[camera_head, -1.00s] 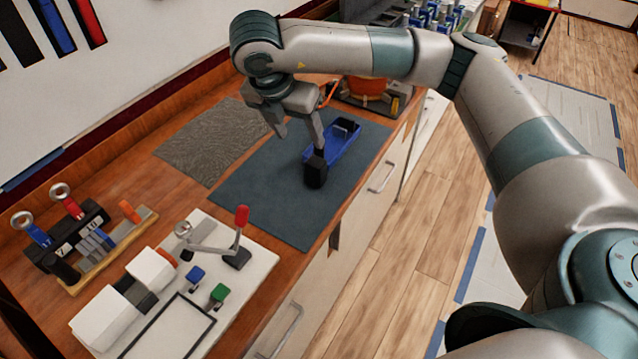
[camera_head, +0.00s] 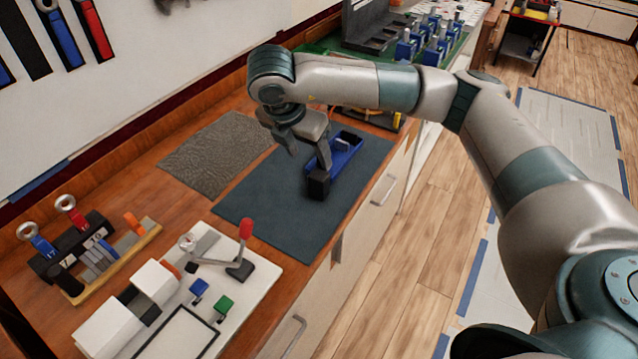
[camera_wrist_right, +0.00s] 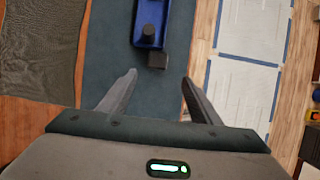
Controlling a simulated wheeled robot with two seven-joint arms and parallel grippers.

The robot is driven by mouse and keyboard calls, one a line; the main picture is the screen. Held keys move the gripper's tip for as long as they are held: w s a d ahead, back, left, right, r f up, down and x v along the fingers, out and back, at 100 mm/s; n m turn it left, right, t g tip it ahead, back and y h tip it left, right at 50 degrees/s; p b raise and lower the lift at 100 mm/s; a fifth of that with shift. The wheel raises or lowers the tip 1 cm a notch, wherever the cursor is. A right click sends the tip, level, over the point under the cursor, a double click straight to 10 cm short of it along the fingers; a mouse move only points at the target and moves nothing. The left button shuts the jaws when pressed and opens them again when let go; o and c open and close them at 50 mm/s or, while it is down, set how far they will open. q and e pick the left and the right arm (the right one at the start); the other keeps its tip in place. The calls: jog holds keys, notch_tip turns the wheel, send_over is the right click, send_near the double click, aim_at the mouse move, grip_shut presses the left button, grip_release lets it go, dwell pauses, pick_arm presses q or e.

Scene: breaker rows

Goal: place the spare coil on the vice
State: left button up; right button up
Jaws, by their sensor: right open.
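A black block (camera_head: 318,185) stands on the dark blue mat at the near end of a blue tray (camera_head: 345,158). It may be the spare coil; I cannot tell. The block also shows in the wrist view (camera_wrist_right: 158,61), where the tray (camera_wrist_right: 148,40) holds a black round part. My right gripper (camera_head: 307,160) is open and empty above the mat, near the block. In the wrist view its fingers (camera_wrist_right: 158,82) are spread, with the block ahead between them. White blocks with a dark gap (camera_head: 142,300) on the white board may be the vice. My left gripper is not in view.
A red-handled lever clamp (camera_head: 241,255) stands on the white board (camera_head: 262,282). A holder with ring-topped blue and red tools (camera_head: 85,245) is at left. A grey mat (camera_head: 215,150) lies bare. Several blue units (camera_head: 430,40) stand at the back.

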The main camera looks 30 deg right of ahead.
aim_at(318, 176)
jog(key=shift+p+x, duration=0.45)
jog(key=shift+x, duration=4.1)
jog(key=shift+w+d, duration=0.1)
jog(key=shift+w+d+f+p, duration=0.15)
jog(key=shift+w+f+p, duration=0.05)
jog(key=shift+f+p, duration=0.4)
jog(key=p+x, duration=0.1)
jog(key=x, duration=0.1)
jog(key=shift+w+f+p, duration=0.2)
jog(key=shift+f+p, duration=0.1)
jog(key=shift+p, duration=0.1)
jog(key=shift+w+d+f, duration=0.1)
jog(key=shift+d+f, duration=0.1)
jog(key=shift+f, duration=0.4)
jog(key=c, duration=1.4)
